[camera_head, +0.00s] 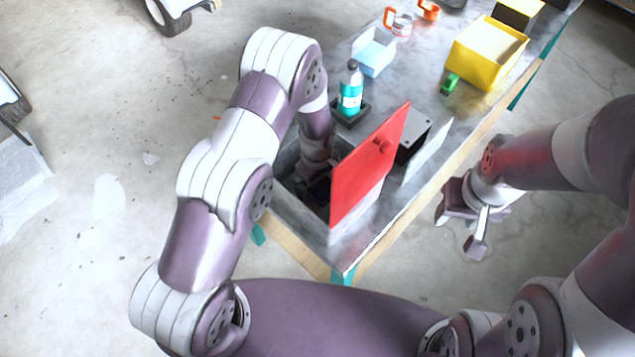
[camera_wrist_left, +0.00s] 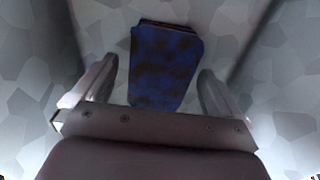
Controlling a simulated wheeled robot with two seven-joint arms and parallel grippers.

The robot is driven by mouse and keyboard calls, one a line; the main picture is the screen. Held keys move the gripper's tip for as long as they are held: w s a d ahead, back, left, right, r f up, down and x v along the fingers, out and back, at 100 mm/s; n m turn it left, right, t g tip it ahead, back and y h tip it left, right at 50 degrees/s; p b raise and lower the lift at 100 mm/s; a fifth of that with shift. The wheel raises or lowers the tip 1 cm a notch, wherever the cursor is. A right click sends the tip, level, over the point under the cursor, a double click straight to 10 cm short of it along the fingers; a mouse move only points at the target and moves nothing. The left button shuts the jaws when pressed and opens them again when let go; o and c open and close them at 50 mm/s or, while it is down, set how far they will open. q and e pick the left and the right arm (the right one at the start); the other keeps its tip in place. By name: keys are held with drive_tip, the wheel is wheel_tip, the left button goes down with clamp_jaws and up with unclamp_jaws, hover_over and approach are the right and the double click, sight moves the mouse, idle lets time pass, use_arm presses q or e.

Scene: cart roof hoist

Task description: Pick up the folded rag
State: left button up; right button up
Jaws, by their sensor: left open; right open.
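The folded rag (camera_wrist_left: 163,68) is blue with dark brown blotches. In the left wrist view it lies on the floor of a grey bin, between and just beyond the fingers. My left gripper (camera_wrist_left: 155,90) is open, with a finger on either side of the rag and no visible contact. In the head view my left arm reaches down into the bin (camera_head: 291,196) at the table's near end, and its wrist hides most of the inside. My right gripper (camera_head: 478,222) is open and empty, off the table's right side.
An upright red panel (camera_head: 368,165) stands along the bin's right side. Behind it are a black box (camera_head: 414,138), a teal bottle (camera_head: 350,92) on a dark base, a blue-white tray (camera_head: 374,52), a green item (camera_head: 450,84) and a yellow bin (camera_head: 487,52).

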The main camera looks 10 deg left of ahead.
use_arm(q)
drive_tip(key=shift+f, duration=0.45)
drive_tip(key=c, duration=1)
